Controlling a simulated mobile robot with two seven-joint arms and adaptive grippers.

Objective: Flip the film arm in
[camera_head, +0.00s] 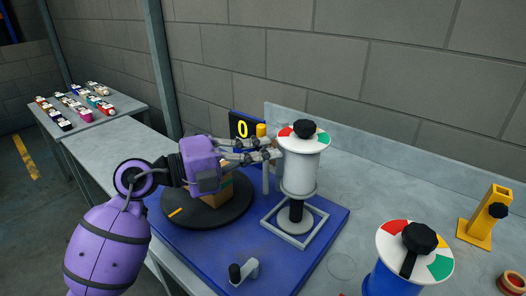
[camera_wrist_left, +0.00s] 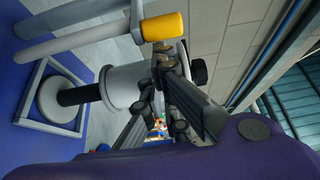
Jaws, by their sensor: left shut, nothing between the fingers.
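The film arm appears to be the grey bar with a yellow end (camera_wrist_left: 165,26) in the left wrist view. In the head view its yellow top (camera_head: 261,130) stands behind my left gripper (camera_head: 272,149), with a grey post below. My left gripper is shut and empty, reaching right across the turntable toward the white film roll (camera_head: 299,172). In the left wrist view its fingertips (camera_wrist_left: 163,52) are close to the yellow end; I cannot tell if they touch. The roll stands upright on a black spindle under a coloured dial. My right gripper is not in view.
A cardboard box (camera_head: 217,190) sits on the black turntable (camera_head: 236,214), partly hidden by my left gripper. A blue base (camera_head: 220,262) carries these and a small crank (camera_head: 244,270). A second dial (camera_head: 398,258) and a yellow bracket (camera_head: 484,222) stand at right. A display reads 0 (camera_head: 242,128).

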